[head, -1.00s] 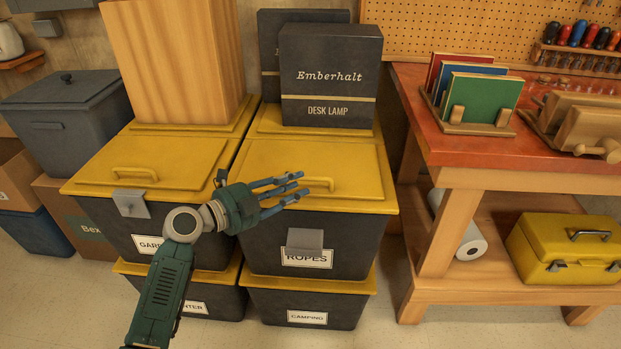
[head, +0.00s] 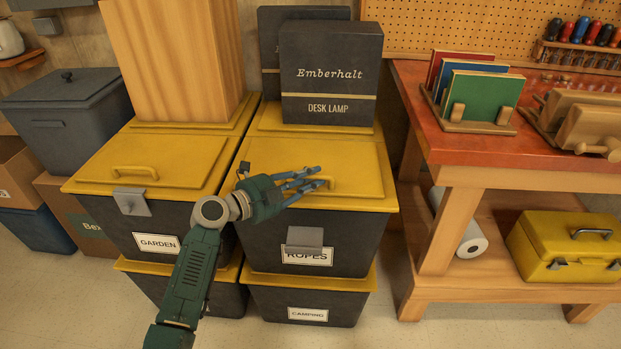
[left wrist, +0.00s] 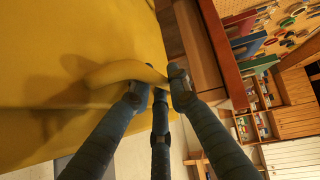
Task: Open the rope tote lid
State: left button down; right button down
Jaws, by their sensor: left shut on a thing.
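The rope tote (head: 345,225) is a dark bin labelled ROPES with a yellow lid (head: 362,165), which lies closed. A grey latch (head: 304,239) hangs down on its front, partly over the label. My left gripper (head: 320,180) reaches over the lid from the left and is shut on the lid's yellow handle (head: 334,184). In the left wrist view, the handle (left wrist: 120,73) runs between the fingers, just above the yellow lid (left wrist: 60,35). My right gripper is in neither view.
An Emberhalt desk lamp box (head: 330,75) stands behind the lid's front panel. The Garden tote (head: 150,165) is close on the left, with a tall wooden box (head: 170,60) behind. The Camping tote (head: 345,305) is below. A workbench (head: 470,145) stands to the right.

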pick_arm(q)
jog(key=shift+r, duration=0.1)
